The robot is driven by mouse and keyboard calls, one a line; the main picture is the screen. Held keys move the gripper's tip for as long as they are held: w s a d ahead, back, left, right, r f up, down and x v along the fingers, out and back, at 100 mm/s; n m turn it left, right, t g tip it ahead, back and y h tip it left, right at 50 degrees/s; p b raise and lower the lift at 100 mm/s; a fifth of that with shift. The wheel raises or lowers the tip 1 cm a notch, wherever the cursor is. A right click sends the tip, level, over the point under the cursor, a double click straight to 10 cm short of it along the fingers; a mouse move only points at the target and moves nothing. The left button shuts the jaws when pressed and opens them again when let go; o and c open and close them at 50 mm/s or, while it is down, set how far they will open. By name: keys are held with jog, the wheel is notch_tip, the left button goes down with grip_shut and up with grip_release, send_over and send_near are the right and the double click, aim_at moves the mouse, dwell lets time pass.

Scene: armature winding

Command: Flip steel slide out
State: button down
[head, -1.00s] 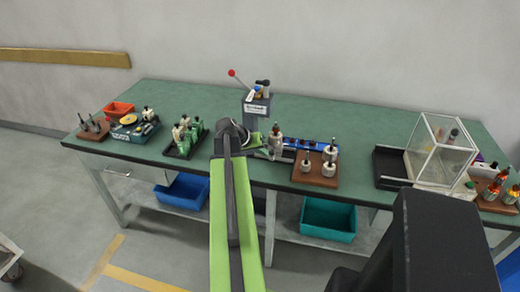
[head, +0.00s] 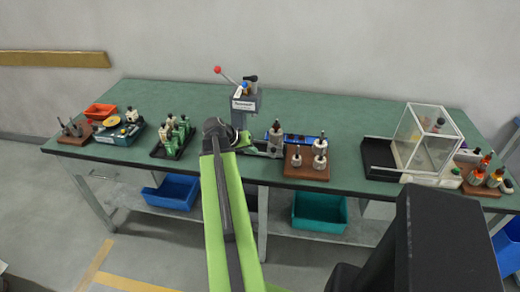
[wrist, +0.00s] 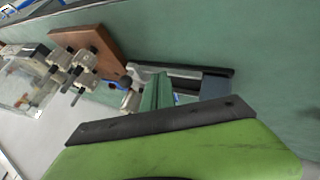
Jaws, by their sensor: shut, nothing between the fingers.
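A grey metal slide or track (head: 265,151) lies on the green bench near its front edge, just right of my gripper (head: 247,141). I take it for the steel slide. In the wrist view a pale metal strip (wrist: 180,71) with a dark edge lies just beyond my green fingers (wrist: 157,92). The fingers are shut and empty; whether they touch the slide cannot be told. A grey armature (head: 275,138) stands upright at the slide's right end. My arm and the fingers hide the slide's left part.
A grey press (head: 245,103) with a red-knobbed lever stands behind. A wooden block (head: 307,169) with several armatures and a blue tray (head: 301,139) are to the right. A black tray (head: 172,146) with green-and-white parts is left. A clear guard box (head: 424,137) stands far right. The rear bench is mostly clear.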

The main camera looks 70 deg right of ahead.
jog(key=p+v, duration=0.4)
jog(key=v, duration=0.4)
jog(key=shift+s+r+p, duration=0.15)
jog(key=shift+r+p, duration=0.2)
jog(key=shift+p, duration=0.05)
jog(key=shift+a, duration=0.1)
jog(key=w+a+f+n+t, duration=0.2)
jog(key=w+a+n+t, duration=0.3)
jog(key=w+a, duration=1.9)
jog(key=a+f+n+y, duration=0.1)
jog(key=a+n+y, duration=0.1)
jog(key=a, duration=0.8)
jog(key=w+a+f+n+y, duration=0.1)
jog(key=a+n, duration=0.3)
jog(key=a, duration=0.7)
jog(key=a+f+n+g+y, duration=0.1)
jog(key=a+n+y, duration=0.3)
jog(key=a, duration=0.7)
jog(key=shift+w+f, duration=0.25)
jog(key=shift+w, duration=0.1)
